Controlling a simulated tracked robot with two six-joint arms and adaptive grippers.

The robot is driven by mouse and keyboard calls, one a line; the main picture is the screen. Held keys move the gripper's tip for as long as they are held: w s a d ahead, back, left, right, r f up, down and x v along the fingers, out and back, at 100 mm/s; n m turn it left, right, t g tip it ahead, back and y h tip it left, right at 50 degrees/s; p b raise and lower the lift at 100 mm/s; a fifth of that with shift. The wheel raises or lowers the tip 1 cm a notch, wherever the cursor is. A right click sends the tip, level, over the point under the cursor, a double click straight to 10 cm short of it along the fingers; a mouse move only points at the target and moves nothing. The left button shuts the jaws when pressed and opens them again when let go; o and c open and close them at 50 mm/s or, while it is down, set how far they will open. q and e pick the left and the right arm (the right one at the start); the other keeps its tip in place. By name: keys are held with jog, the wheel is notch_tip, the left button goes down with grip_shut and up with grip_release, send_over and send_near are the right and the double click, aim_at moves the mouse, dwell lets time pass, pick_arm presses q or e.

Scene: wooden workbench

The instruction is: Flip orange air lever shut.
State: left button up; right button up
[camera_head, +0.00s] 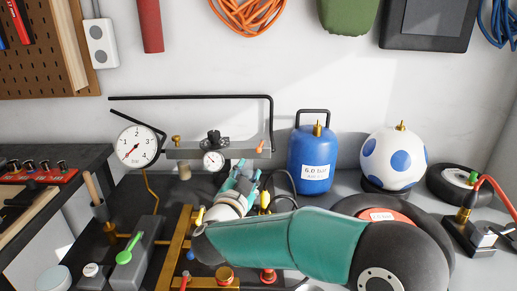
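A small orange lever (260,146) sticks up at a slant near the right end of the grey manifold bar (190,153) at the back of the bench. My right arm reaches in from the lower right. Its gripper (250,168) points toward the back, just below and left of the orange lever, with a small gap showing between them. The gripper is small and foreshortened here, so its opening is unclear. My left gripper is out of view.
A large dial gauge (138,146) and a small gauge (213,161) sit by the manifold. A blue tank (315,155) and a blue-spotted white ball (393,160) stand to the right. A green lever (129,248) and brass pipe (177,240) lie in front. A black pipe (190,97) runs overhead.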

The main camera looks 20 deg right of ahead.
aim_at(259, 147)
jog(key=p+x, duration=0.1)
jog(key=x, duration=1.1)
jog(key=shift+p, duration=0.35)
jog(key=shift+d, duration=0.1)
grip_shut()
